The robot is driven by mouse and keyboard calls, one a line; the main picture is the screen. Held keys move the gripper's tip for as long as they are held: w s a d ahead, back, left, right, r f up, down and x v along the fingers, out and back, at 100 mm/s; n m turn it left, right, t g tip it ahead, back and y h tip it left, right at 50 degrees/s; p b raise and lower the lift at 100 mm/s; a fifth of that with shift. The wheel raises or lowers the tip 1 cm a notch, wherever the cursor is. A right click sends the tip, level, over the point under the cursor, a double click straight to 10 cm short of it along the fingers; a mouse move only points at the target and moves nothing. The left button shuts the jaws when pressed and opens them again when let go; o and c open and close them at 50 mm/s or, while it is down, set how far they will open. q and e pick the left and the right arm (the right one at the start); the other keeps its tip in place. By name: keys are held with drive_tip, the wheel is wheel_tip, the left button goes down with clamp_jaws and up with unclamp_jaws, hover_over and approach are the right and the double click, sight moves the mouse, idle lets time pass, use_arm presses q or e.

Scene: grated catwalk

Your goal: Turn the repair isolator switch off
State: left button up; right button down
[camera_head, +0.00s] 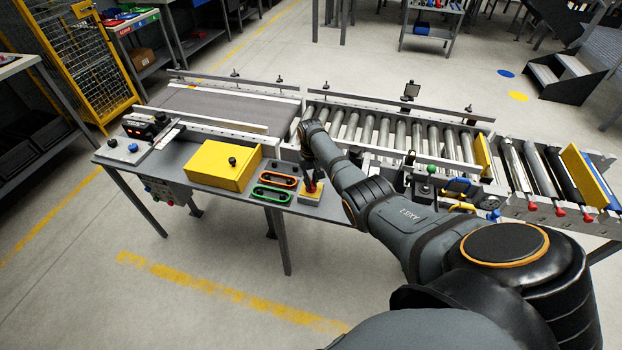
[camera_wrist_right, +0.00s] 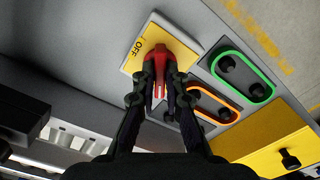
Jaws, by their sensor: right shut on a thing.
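The isolator switch is a yellow plate (camera_wrist_right: 136,60) marked OFF with a red handle (camera_wrist_right: 170,46), seen close in the right wrist view. In the head view the yellow plate (camera_head: 307,198) sits on the grey bench, right of the green and orange loops. My right gripper (camera_wrist_right: 162,84) is shut on the red handle, with a dark finger on each side. In the head view my right gripper (camera_head: 312,181) reaches down onto the switch, and the arm and gripper hide part of it. The fingers hide part of the handle and plate in the wrist view. My left gripper is not in view.
An orange loop (camera_head: 277,180) and a green loop (camera_head: 271,194) lie beside the switch. A yellow box (camera_head: 215,166) with a black knob is left of them. A roller conveyor (camera_head: 420,130) runs behind and right. Floor in front is clear.

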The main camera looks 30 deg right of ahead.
drive_tip(key=n+p, duration=0.1)
drive_tip(key=n, duration=0.4)
drive_tip(key=shift+w+r+n, duration=0.1)
drive_tip(key=shift+n, duration=0.2)
drive_tip(key=n, duration=0.5)
drive_tip(key=shift+n, duration=0.4)
drive_tip(key=c, duration=1.4)
unclamp_jaws()
wheel_tip(320, 180, up, 12)
